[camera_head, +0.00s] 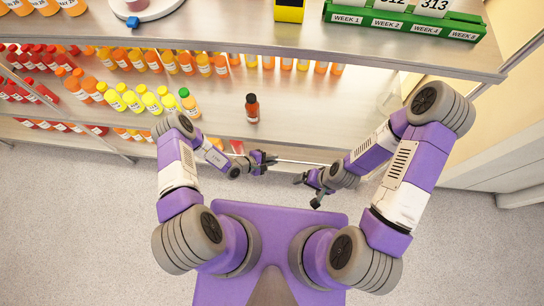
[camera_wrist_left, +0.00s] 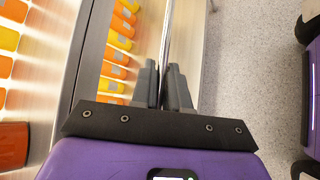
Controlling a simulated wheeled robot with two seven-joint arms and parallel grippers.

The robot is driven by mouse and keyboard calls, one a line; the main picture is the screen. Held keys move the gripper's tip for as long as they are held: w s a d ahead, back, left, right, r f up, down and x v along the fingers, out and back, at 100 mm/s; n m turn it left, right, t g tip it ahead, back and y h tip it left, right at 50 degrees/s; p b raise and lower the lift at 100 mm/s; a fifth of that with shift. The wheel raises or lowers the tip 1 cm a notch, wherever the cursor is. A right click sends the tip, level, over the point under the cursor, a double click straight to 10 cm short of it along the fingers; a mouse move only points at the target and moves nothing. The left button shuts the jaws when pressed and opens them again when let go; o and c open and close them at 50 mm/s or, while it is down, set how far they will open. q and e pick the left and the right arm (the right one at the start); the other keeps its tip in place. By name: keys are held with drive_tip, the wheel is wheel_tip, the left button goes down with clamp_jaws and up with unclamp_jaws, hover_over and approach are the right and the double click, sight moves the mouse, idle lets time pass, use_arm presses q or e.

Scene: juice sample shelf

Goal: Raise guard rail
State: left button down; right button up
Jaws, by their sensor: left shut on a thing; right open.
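The guard rail (camera_head: 300,162) is a thin metal rod along the front of a lower shelf in the head view. It also runs up the middle of the left wrist view (camera_wrist_left: 167,38). My left gripper (camera_head: 268,160) is shut on the rail, and its two dark fingers sit on either side of the rod in the left wrist view (camera_wrist_left: 163,88). My right gripper (camera_head: 306,187) is open and empty, below and apart from the rail's right part. Part of the rail to the left is hidden behind my left gripper and arm.
Shelves behind hold rows of red, orange and yellow bottles. A dark red bottle (camera_head: 252,108) stands alone on the middle shelf, with bare shelf to its right. A green rack (camera_head: 402,20) of week labels sits on the top shelf (camera_head: 250,38). Grey floor (camera_head: 60,230) is clear.

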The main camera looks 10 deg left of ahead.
idle(0.3)
use_arm(q)
drive_tip(key=c, duration=1.2)
unclamp_jaws()
drive_tip(key=shift+c, duration=0.2)
drive_tip(key=p+v, duration=0.1)
drive_tip(key=v, duration=0.6)
drive_tip(key=shift+a+r+p, duration=0.15)
drive_tip(key=shift+a+p, duration=0.1)
drive_tip(key=shift+p, duration=0.1)
drive_tip(key=shift+s, duration=0.1)
